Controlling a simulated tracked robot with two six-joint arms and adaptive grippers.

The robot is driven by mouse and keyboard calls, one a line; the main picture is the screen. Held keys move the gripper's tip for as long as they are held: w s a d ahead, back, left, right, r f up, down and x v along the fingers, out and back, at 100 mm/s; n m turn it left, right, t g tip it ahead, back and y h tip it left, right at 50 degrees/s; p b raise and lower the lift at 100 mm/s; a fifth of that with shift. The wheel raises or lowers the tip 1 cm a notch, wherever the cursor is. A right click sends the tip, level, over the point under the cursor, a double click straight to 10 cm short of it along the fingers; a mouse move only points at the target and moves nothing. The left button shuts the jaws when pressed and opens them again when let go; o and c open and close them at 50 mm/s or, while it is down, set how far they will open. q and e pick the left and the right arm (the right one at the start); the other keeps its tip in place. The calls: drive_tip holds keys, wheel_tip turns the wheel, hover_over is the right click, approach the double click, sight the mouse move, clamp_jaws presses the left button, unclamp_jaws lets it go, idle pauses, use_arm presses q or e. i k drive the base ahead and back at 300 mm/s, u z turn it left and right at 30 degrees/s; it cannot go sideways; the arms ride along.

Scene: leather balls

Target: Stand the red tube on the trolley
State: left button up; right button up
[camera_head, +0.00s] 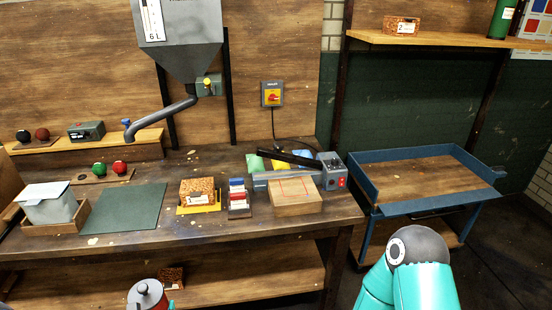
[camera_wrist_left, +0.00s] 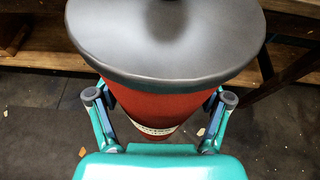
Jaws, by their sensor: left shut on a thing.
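The red tube (camera_wrist_left: 150,108) has a wide dark grey lid and a white printed band low on its side. My left gripper (camera_wrist_left: 160,100) is shut on it, one finger on each side below the lid. In the head view the lidded red tube (camera_head: 148,294) shows at the bottom edge, in front of the bench; its lower part is cut off. The trolley (camera_head: 425,206) has a blue frame and a wooden top tray with raised edges. It stands right of the bench, and its top is empty. My right gripper is outside the picture; only its teal arm shows.
The workbench (camera_head: 120,255) holds a green mat (camera_head: 122,208), a patterned box (camera_head: 197,190), a wooden block (camera_head: 296,196) and a grey hopper (camera_head: 182,45) with a spout. A shelf (camera_head: 440,40) hangs above the trolley. My right arm is near the trolley's front.

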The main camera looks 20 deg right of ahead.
sight(419, 176)
drive_tip(key=u, duration=1.65)
drive_tip(key=i, duration=0.1)
drive_tip(key=z, duration=3.35)
